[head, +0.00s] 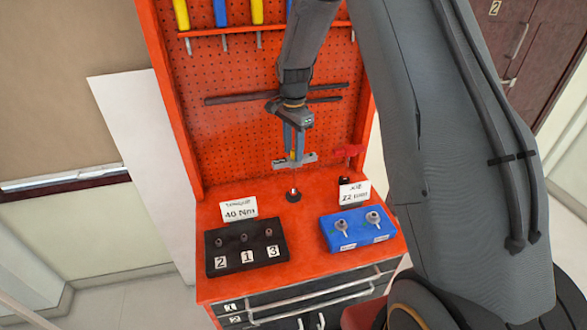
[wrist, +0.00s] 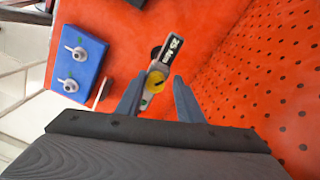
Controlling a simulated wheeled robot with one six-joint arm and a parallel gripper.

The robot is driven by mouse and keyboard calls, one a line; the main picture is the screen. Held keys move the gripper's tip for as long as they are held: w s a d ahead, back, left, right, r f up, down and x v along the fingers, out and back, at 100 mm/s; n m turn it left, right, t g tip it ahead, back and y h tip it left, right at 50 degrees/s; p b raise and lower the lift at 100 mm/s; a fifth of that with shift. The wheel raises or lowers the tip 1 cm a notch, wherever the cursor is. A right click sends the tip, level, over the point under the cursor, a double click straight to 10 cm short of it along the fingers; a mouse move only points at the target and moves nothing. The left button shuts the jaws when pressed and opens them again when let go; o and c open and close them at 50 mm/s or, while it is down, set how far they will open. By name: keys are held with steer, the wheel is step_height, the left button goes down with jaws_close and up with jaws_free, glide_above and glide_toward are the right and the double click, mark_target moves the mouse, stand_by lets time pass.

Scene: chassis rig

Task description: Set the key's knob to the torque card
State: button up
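The torque key (head: 309,159) stands upright in a dark round holder (head: 293,196) on the red bench top. It has a grey top bar and a yellow knob (wrist: 156,81). Its label in the wrist view (wrist: 172,50) appears to read 25 Nm. The torque card (head: 240,209) behind the black block reads 40 Nm. My gripper (head: 295,150) points down at the key's top. In the wrist view its two fingers (wrist: 158,86) are apart, one on each side of the knob, with visible gaps. Whether the knob lies between the fingertips in depth is unclear.
A black block (head: 228,266) numbered 2, 1, 3 stands at the front left. A blue tray (head: 334,241) with two metal sockets is at the right, behind it a second card (head: 355,193). A red pegboard (head: 230,75) rises behind the key. Drawers are below.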

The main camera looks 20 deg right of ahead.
steer(key=n, duration=0.3)
steer(key=shift+s+f+n, duration=0.2)
steer(key=shift+f+n, duration=0.15)
steer(key=shift+n, duration=0.05)
steer(key=n, duration=0.3)
steer(key=shift+n, duration=0.3)
steer(key=shift+c, duration=0.6)
steer(key=shift+c, duration=0.9)
